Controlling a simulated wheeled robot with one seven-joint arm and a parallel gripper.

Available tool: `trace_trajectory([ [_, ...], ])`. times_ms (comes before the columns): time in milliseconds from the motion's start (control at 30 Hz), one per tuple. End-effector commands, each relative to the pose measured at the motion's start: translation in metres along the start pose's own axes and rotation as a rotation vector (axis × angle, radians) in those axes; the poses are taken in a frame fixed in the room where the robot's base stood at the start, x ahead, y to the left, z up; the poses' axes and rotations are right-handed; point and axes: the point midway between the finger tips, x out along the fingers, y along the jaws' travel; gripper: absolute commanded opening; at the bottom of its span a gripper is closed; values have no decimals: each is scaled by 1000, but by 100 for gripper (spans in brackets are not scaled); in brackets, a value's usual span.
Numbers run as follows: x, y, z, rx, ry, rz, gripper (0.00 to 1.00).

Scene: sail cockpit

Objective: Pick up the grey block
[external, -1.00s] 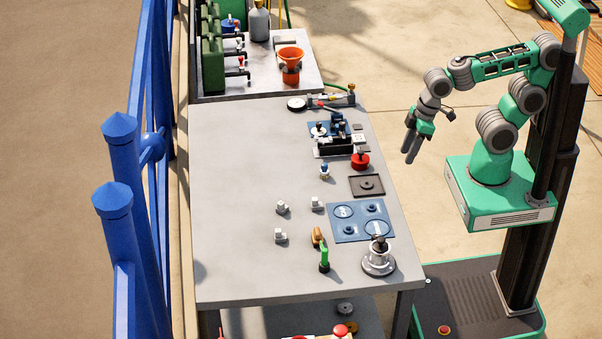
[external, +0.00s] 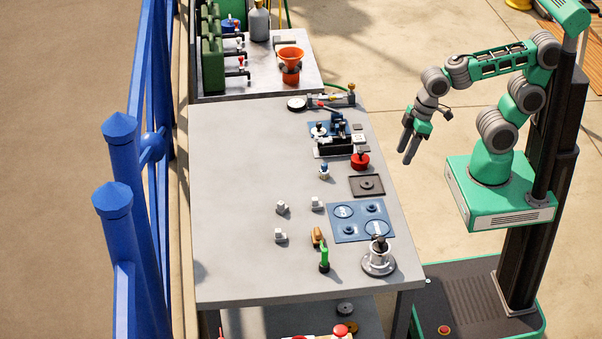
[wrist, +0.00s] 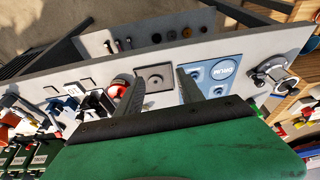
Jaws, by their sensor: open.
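Several small light grey block-like fittings stand on the grey table: one at the left middle (external: 282,207), one nearer the blue mat (external: 316,204) and one lower (external: 280,236). I cannot tell which is the grey block. A dark grey square plate (external: 367,186) with a round centre lies near the table's right edge; it also shows in the wrist view (wrist: 154,88). My gripper (external: 408,157) is open and empty, off the table's right side, fingers pointing down. In the wrist view its two fingers (wrist: 160,76) spread on either side of the dark plate.
A blue mat (external: 349,235) with round marks lies near the right edge. The table's left side (external: 235,190) is clear. Blue railing (external: 118,210) runs beyond it.

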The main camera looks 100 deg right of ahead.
Motion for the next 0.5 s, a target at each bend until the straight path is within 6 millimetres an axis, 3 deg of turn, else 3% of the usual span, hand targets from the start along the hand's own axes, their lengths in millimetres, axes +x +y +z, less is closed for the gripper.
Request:
trace_trajectory([
  [67,4,-8,-30,-61,20,-34,45],
  [267,31,-43,-154,-323,150,-204,45],
  [400,65,-65,-231,-490,274,-337,45],
  [500,94,-76,-274,-592,375,-435,45],
])
